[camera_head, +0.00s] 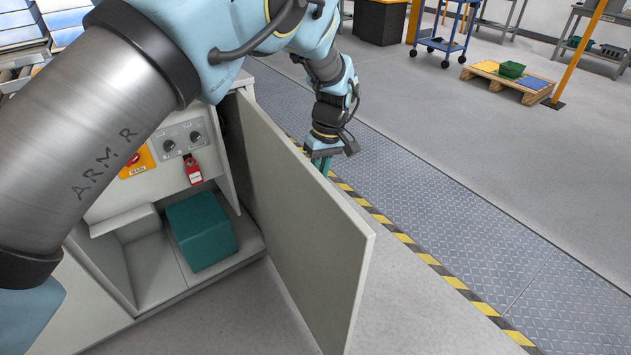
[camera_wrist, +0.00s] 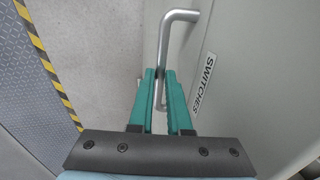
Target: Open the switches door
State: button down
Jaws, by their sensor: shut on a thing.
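The switches door (camera_head: 300,225) is a grey panel that stands swung open in the head view, its inner face showing. In the wrist view its outer face (camera_wrist: 240,95) carries a white SWITCHES label (camera_wrist: 205,83). A silver bar handle (camera_wrist: 165,45) sticks out from the door. My gripper (camera_wrist: 161,78) has green fingers closed around the handle's bar. In the head view my gripper (camera_head: 322,165) is beyond the door, and its fingertips and the handle are mostly hidden behind the panel.
Open floor lies right of the door, with a yellow-black stripe (camera_head: 430,259). A pallet (camera_head: 507,82) and blue cart (camera_head: 447,43) stand far off.

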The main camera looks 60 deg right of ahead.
jog(key=c, duration=0.9)
grip_release()
jog(key=shift+o, duration=0.2)
notch_tip(320, 180, up, 11)
jog(key=s+d+b, duration=0.1)
jog(key=d, duration=0.1)
jog(key=shift+f+b, duration=0.15)
jog(key=shift+b, duration=0.15)
